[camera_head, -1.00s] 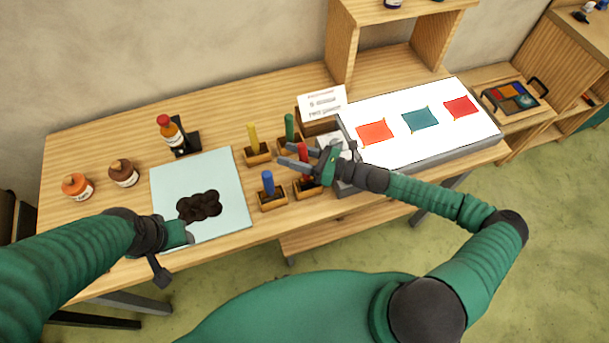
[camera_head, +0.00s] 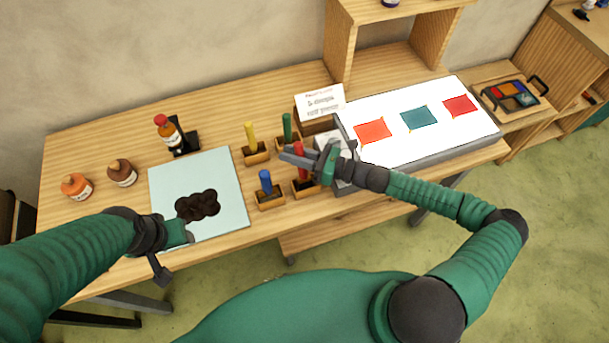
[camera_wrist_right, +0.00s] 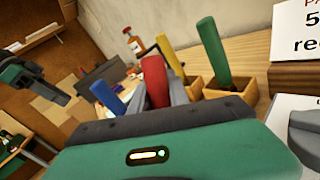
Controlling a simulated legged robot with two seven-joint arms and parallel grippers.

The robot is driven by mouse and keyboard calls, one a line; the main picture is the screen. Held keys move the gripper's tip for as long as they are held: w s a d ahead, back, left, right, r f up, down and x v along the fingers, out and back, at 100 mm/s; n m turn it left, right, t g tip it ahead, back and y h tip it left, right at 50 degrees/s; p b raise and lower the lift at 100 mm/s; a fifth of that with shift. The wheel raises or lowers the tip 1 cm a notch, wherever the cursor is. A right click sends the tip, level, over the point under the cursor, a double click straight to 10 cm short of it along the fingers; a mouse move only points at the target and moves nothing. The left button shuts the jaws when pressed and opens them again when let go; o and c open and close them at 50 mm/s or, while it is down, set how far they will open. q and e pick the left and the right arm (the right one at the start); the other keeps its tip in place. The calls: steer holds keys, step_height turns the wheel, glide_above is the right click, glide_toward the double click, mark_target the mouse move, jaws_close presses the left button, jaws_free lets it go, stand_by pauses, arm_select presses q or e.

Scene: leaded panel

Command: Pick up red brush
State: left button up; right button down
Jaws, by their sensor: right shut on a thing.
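The red brush (camera_head: 299,149) stands upright at its small wooden holder (camera_head: 305,191) near the table's front edge. My right gripper (camera_head: 293,155) is shut on its handle, coming in from the right. In the right wrist view the red handle (camera_wrist_right: 155,82) sits between the grey fingers, its lower part hidden by my gripper. I cannot tell whether the brush is clear of its holder. My left gripper (camera_head: 172,252) hangs over the front edge of the pale blue mat, and its jaw opening does not show clearly.
Blue (camera_head: 265,180), yellow (camera_head: 251,135) and green (camera_head: 287,127) brushes stand in holders close around. A white light panel (camera_head: 440,130) with coloured glass pieces is to the right. The pale blue mat (camera_head: 225,165), with dark round blobs, and several bottles (camera_head: 75,187) are left.

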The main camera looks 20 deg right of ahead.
steer(key=shift+d, duration=0.1)
stand_by(0.7)
step_height(320, 180, up, 10)
stand_by(0.3)
steer(key=shift+f, duration=0.1)
stand_by(2.3)
